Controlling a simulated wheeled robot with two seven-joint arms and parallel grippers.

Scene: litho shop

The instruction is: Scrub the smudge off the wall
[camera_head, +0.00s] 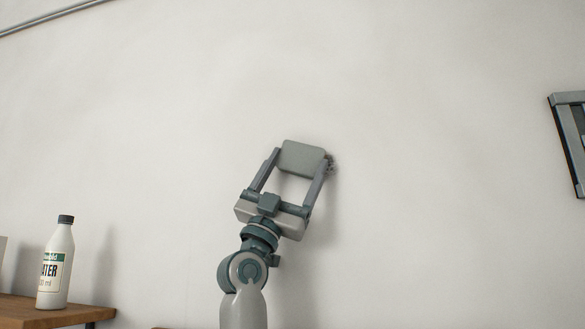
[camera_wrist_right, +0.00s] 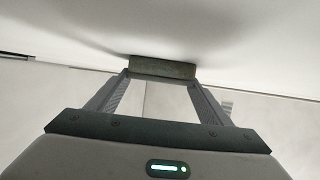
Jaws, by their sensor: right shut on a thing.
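My right gripper (camera_head: 294,166) is shut on a grey-green rectangular sponge (camera_head: 302,158) in the middle of the head view. The sponge also shows between the fingertips in the right wrist view (camera_wrist_right: 163,68), where its far face appears to be against the white wall (camera_wrist_right: 220,25). A small dark smudge (camera_head: 331,163) shows on the wall just right of the sponge and right fingertip in the head view. The sponge and finger may hide part of it. My left gripper is in neither view.
A white bottle (camera_head: 55,268) with a dark cap stands on a wooden shelf (camera_head: 40,312) at the lower left. A grey-framed thing (camera_head: 560,140) hangs on the wall at the right edge. A pipe (camera_head: 50,17) runs along the upper left. The wall around the sponge is clear.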

